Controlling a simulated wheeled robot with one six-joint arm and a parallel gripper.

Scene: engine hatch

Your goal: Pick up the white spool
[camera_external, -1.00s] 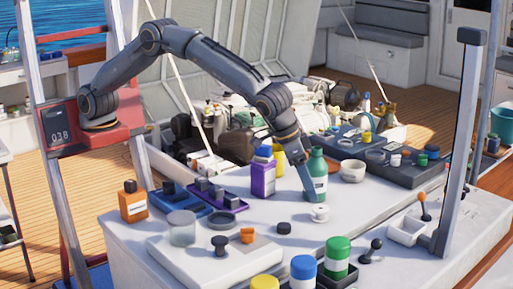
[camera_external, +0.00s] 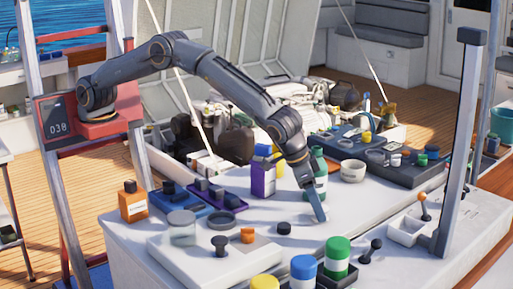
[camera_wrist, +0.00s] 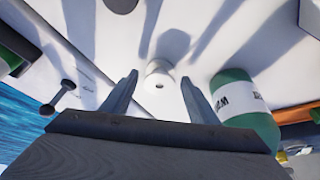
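The white spool (camera_wrist: 160,72) stands on the white work surface, with a small dark hole in its middle. In the wrist view it lies between and slightly beyond the two fingertips of my gripper (camera_wrist: 159,79), with gaps on both sides. My gripper is open and empty. In the external view my gripper (camera_external: 318,217) points down close to the surface and mostly hides the spool. I cannot tell whether the fingertips reach down beside it.
A green bottle (camera_external: 320,183) stands close behind my gripper; it also shows right of the right finger in the wrist view (camera_wrist: 243,98). A purple bottle (camera_external: 263,180) stands farther left. A black knob (camera_external: 283,228) is left of my gripper. Green-capped and blue-capped jars (camera_external: 337,258) stand in front.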

